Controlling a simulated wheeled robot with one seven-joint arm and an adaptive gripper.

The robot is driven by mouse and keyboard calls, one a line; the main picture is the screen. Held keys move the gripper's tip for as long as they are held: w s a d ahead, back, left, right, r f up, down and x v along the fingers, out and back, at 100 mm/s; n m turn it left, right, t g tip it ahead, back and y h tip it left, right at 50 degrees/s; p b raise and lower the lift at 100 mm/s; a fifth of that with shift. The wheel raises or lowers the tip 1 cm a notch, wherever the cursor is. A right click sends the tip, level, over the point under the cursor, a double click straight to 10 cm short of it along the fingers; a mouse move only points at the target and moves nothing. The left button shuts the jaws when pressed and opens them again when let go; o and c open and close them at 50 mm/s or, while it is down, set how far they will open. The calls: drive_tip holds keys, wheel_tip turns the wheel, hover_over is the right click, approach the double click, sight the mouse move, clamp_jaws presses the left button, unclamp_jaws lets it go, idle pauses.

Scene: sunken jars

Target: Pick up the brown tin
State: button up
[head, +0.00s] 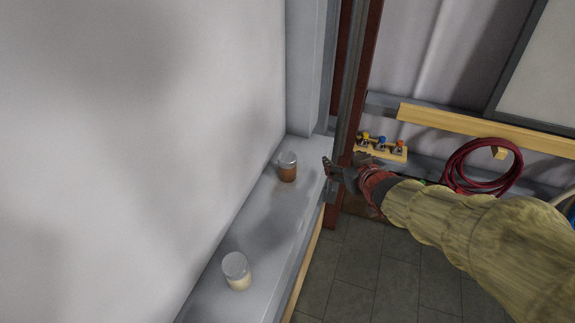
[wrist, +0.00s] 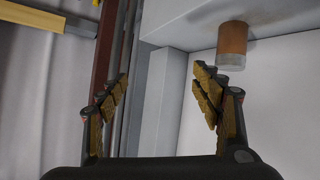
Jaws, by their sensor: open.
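The brown tin (head: 288,171) stands on the grey ledge (head: 262,215) in the head view, near the ledge's far end by the corner. Its lower part is brown and its top is pale grey. In the wrist view the brown tin (wrist: 232,42) shows at the upper right, appearing upside down, beyond the right finger and outside the space between the fingers. My gripper (head: 334,172) is to the right of the tin in the head view, near the ledge's outer edge and apart from the tin. In the wrist view my gripper (wrist: 163,95) is open and empty.
A second jar (head: 236,271), cream below and grey on top, stands nearer on the ledge. A white wall (head: 140,140) runs along the left. A dark red post (head: 366,75) rises close behind my gripper. A coiled red hose (head: 484,166) hangs at the right.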

sight(288, 165)
drive_tip(key=a+f+n+y, duration=0.1)
drive_tip(key=a+f+y, duration=0.1)
drive_tip(key=a, duration=0.1)
drive_tip(key=w+a+f+n+y, duration=0.1)
drive_tip(key=a+f+y, duration=0.1)
drive_tip(key=a, duration=0.2)
drive_tip(key=w+a+f+n+y, duration=0.1)
drive_tip(key=a+f+y, duration=0.1)
drive_tip(key=a+f, duration=0.1)
drive_tip(key=shift+w+a+g, duration=0.1)
drive_tip(key=shift+a+g, duration=0.2)
drive_tip(key=shift+w+a+f+y, duration=0.15)
drive_tip(key=shift+a+y, duration=0.15)
drive_tip(key=shift+a, duration=0.05)
drive_tip(key=p+x, duration=0.1)
drive_tip(key=x, duration=0.6)
drive_tip(key=shift+a+p, duration=0.25)
drive_tip(key=shift+p, duration=0.05)
drive_tip(key=c, duration=1.4)
